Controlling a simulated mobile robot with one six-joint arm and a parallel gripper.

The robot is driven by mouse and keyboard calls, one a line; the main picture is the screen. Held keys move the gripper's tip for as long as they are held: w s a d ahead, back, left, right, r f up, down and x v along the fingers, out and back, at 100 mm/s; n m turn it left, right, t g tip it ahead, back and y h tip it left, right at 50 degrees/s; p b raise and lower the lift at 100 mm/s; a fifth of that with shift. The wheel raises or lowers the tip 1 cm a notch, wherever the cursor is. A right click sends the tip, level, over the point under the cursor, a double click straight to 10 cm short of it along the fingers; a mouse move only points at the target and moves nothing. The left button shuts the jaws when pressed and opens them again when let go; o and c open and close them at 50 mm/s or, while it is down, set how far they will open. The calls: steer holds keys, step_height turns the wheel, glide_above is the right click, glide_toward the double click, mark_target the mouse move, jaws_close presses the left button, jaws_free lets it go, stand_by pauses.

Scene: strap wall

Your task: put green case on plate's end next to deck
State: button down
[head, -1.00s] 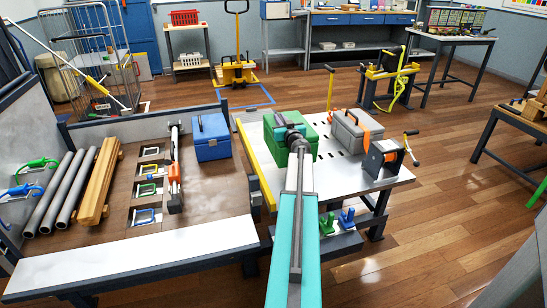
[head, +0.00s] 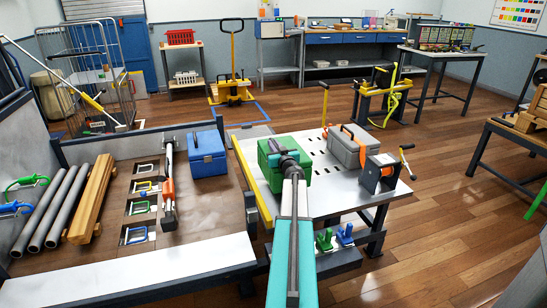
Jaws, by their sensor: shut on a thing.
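The green case (head: 268,175) is on or just above the slotted metal plate (head: 325,195), near the plate's left end beside the yellow strip (head: 252,185). My gripper (head: 284,153) is at the top of the green case and shut on it. My wrist and arm hide the fingertips, the handle and the middle of the case. I cannot tell whether the case's underside touches the plate. The brown deck (head: 190,205) lies left of the plate, past the yellow strip.
A blue case (head: 207,154) stands on the deck. Pipes (head: 50,210), timber (head: 92,200) and straps lie further left. The slotted plate's front is clear.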

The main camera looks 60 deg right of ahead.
stand_by(0.3)
steer(key=shift+f+b, duration=0.9)
steer(key=shift+f, duration=1.45)
steer(key=c, duration=1.8)
jaws_free()
steer(key=shift+f, duration=0.1)
steer(key=shift+o, duration=0.2)
steer(key=shift+s, duration=0.1)
steer(key=shift+p+v, duration=0.75)
steer(key=shift+v, duration=5.2)
